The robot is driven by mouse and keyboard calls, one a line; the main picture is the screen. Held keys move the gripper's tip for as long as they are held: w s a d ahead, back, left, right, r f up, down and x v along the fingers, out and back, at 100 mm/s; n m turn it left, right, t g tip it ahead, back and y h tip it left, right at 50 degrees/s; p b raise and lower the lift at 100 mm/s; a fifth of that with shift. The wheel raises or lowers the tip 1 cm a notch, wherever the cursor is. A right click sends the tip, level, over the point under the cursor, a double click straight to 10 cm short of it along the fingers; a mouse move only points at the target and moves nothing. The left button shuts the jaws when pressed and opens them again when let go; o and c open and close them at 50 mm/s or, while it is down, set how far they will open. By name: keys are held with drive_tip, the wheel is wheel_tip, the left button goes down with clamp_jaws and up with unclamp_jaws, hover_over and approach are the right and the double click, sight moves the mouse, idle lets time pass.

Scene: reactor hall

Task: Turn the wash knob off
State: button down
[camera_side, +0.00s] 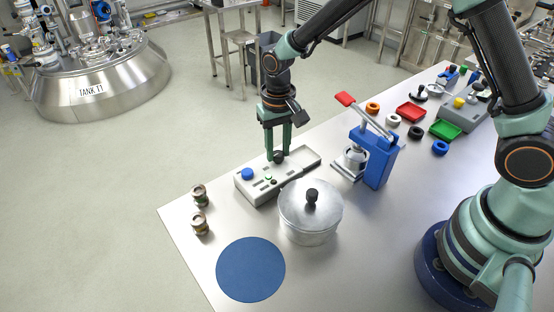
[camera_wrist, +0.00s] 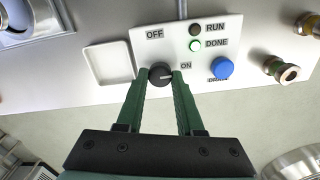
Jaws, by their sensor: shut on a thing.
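The wash knob (camera_wrist: 161,74) is a round black knob with a pale pointer line, on a light grey control panel (camera_wrist: 143,48). In the wrist view the line points roughly right, to the side of the ON label; OFF is printed above left. My gripper (camera_wrist: 159,73) is shut on the knob, with one green finger on each side. In the side view my gripper (camera_side: 278,157) points down onto the panel (camera_side: 249,190), and the fingers partly hide the knob. The green DONE lamp (camera_wrist: 195,45) looks lit, and the RUN lamp (camera_wrist: 194,30) is dark.
A blue button (camera_wrist: 222,67) sits on the panel near the knob. A lidded metal pot (camera_side: 310,220) stands close in front of the panel. A blue press with a red handle (camera_side: 375,160) stands to the right. Two metal fittings (camera_side: 200,222) and a blue disc (camera_side: 250,270) lie left and in front.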

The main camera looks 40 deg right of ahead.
drive_tip(key=n, duration=0.8)
drive_tip(key=shift+n, duration=0.3)
drive_tip(key=n, duration=0.4)
drive_tip(key=shift+r+n, duration=0.1)
drive_tip(key=shift+n, duration=0.2)
drive_tip(key=n, duration=0.4)
drive_tip(key=shift+a+n, duration=0.1)
drive_tip(key=shift+n, duration=0.2)
drive_tip(key=c, duration=0.5)
unclamp_jaws()
drive_tip(key=shift+c, duration=0.2)
